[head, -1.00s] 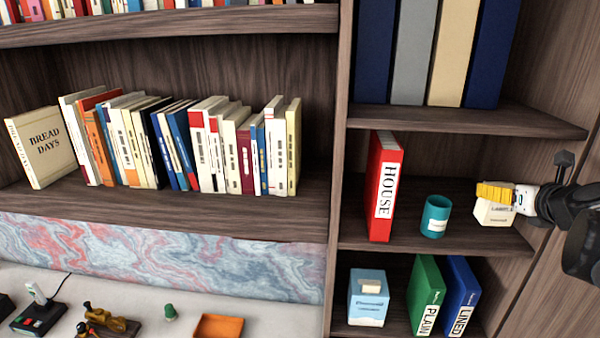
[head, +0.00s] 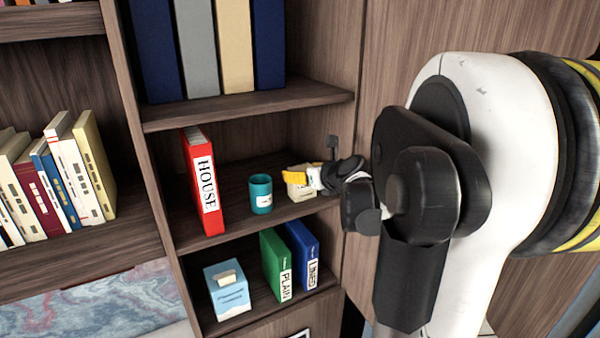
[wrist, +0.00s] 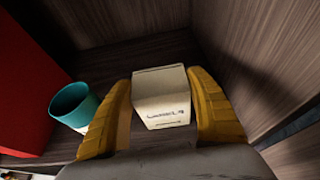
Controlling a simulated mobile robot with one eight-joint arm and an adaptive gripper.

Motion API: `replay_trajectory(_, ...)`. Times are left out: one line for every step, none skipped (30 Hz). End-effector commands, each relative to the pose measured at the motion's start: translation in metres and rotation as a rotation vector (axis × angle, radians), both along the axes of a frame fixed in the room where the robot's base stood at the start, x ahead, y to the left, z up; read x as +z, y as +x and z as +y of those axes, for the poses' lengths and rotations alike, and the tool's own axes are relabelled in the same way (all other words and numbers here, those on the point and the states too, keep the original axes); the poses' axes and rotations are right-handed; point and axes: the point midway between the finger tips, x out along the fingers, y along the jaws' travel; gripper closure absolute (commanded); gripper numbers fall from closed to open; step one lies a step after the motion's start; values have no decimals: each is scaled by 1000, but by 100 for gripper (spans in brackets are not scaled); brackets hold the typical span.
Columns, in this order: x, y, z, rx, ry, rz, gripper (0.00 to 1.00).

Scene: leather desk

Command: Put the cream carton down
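The cream carton (wrist: 162,98) sits between the two yellow fingers of my gripper (wrist: 160,76) in the wrist view, with a finger against each side. In the head view the carton (head: 301,188) is at the right part of the middle shelf (head: 240,222), to the right of a teal cup (head: 260,194). My gripper (head: 299,173) reaches in from the right and covers part of the carton. The carton looks upright and low over the shelf board; I cannot tell whether its base touches it.
The teal cup (wrist: 72,105) stands close to the left finger. A red HOUSE binder (head: 203,182) stands farther left. The cabinet side wall is close on the right. Below are a blue-and-white box (head: 227,290), a green binder (head: 276,265) and a blue binder (head: 303,255).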

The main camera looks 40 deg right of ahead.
Motion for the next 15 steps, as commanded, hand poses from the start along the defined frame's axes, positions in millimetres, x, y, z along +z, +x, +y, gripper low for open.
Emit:
replay_trajectory(0,0,0,0,0,0,20)
replay_trajectory(0,0,0,0,0,0,16)
replay_trajectory(0,0,0,0,0,0,16)
replay_trajectory(0,0,0,0,0,0,16)
replay_trajectory(1,0,0,0,0,0,16)
replay_trajectory(1,0,0,0,0,0,16)
replay_trajectory(1,0,0,0,0,0,16)
replay_trajectory(1,0,0,0,0,0,16)
replay_trajectory(1,0,0,0,0,0,16)
replay_trajectory(1,0,0,0,0,0,16)
replay_trajectory(1,0,0,0,0,0,16)
replay_trajectory(3,0,0,0,0,0,16)
replay_trajectory(5,0,0,0,0,0,16)
replay_trajectory(6,-2,0,0,0,0,16)
replay_trajectory(6,-6,1,-1,1,0,16)
